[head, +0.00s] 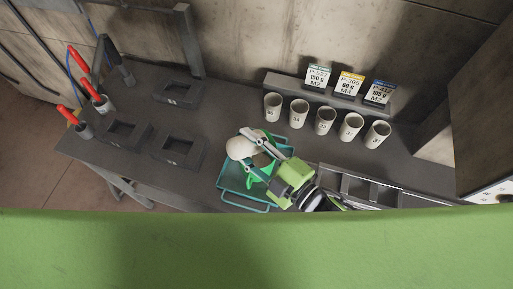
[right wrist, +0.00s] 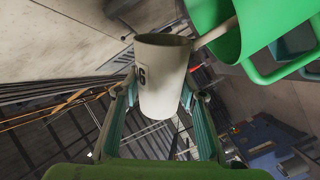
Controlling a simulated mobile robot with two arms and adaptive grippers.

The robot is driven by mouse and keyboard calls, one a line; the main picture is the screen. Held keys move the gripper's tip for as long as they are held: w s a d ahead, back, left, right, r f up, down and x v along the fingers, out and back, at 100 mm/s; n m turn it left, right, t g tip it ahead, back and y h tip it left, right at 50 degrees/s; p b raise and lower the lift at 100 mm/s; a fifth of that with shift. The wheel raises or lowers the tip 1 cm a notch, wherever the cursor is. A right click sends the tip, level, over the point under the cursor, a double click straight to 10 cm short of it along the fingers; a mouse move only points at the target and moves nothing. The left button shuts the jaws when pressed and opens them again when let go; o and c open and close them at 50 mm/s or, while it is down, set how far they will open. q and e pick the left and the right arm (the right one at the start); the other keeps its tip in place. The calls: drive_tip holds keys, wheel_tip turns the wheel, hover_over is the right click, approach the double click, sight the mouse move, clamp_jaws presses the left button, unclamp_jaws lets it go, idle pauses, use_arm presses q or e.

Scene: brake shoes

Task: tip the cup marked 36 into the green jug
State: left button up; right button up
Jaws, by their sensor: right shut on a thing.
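My right gripper (head: 264,150) is shut on a white cup (head: 239,148), tilted above the green jug (head: 258,173). In the right wrist view the cup (right wrist: 162,88) sits between both fingers, and a 6 shows at the edge of its mark; the digit before it is hard to read. The green jug (right wrist: 282,25) is at the upper right there, its opening facing the cup's rim. A pale beige streak runs from the cup's rim to the jug's opening. The arm and gripper partly hide the jug in the head view. My left gripper is not in view.
The jug stands in a teal tray (head: 232,184). Several white cups (head: 325,121) stand in a row at the right, before three sign cards (head: 348,84). Dark square fixtures (head: 178,148) and red-handled tools (head: 78,57) are at the left. A divided grey bin (head: 357,187) is near the right arm.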

drive_tip(key=shift+w, duration=0.35)
drive_tip(key=f+n+b, duration=0.1)
drive_tip(key=s+a+f+n+b, duration=0.1)
drive_tip(key=b, duration=0.1)
drive_tip(key=shift+s+a+r+n+h, duration=0.1)
drive_tip(key=shift+s+r+n+h, duration=0.15)
drive_tip(key=shift+n, duration=0.35)
drive_tip(key=shift+s+r, duration=0.1)
drive_tip(key=shift+r, duration=0.05)
drive_tip(key=shift+a+f+n+b, duration=0.15)
drive_tip(key=shift+f+n+b, duration=0.25)
drive_tip(key=shift+n+b, duration=0.1)
drive_tip(key=shift+s+a+r+n, duration=0.1)
drive_tip(key=shift+a+r+n, duration=0.1)
drive_tip(key=shift+n, duration=0.35)
drive_tip(key=shift+s+a+r+n, duration=0.1)
drive_tip(key=shift+r+n, duration=0.1)
drive_tip(key=shift+n, duration=0.35)
drive_tip(key=s+a+f+n+t+b, duration=0.2)
drive_tip(key=s+a+f+n+b, duration=0.2)
drive_tip(key=n, duration=1.2)
drive_tip(key=shift+a+f+t+h+b, duration=0.25)
drive_tip(key=shift+f+h+b, duration=0.2)
drive_tip(key=shift+f+b, duration=0.5)
